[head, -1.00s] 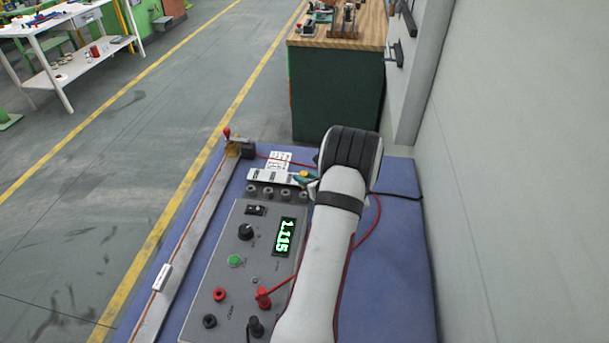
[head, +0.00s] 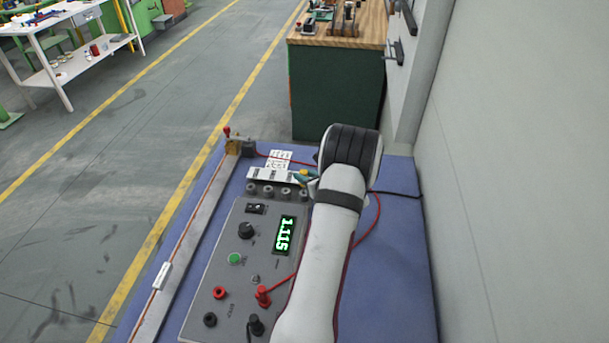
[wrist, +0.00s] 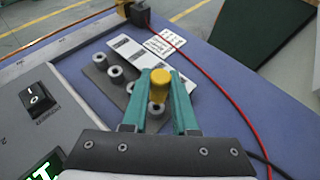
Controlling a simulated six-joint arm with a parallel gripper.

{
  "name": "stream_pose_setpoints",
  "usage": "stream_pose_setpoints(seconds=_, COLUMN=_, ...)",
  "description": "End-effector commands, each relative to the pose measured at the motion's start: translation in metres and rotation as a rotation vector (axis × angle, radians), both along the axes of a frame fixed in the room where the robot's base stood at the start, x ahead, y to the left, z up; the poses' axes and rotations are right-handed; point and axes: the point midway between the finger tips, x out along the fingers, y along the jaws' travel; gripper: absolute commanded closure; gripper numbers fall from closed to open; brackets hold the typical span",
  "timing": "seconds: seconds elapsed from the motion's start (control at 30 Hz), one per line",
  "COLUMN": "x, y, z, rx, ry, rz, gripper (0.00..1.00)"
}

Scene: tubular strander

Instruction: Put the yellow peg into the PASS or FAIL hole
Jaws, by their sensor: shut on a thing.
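The yellow peg (wrist: 160,84) is upright between the teal fingers of my gripper (wrist: 159,78) in the wrist view. In the head view only a small part of the peg shows by the fingertips (head: 303,178). Several grey ring-shaped holes stand in a row on a dark strip (wrist: 97,76), with a white label plate (wrist: 126,48) behind them. The peg is over or just behind the rightmost ring (wrist: 157,108). I cannot tell whether its lower end touches or enters a hole. The label words are too small to read.
A grey meter box (head: 228,262) with a lit display, knobs and plugged leads lies in front of the holes. A red cable (wrist: 222,88) runs to the right of my gripper. A long metal rail (head: 187,245) lies to the left.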

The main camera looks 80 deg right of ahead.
Motion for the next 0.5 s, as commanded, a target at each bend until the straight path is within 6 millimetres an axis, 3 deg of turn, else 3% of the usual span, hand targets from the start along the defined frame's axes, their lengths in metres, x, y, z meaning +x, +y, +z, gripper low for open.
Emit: stream_pose_setpoints(seconds=0.5, x=0.0, y=0.0, z=-0.011, rx=0.001, ry=-0.001, rz=0.0, gripper=1.0)
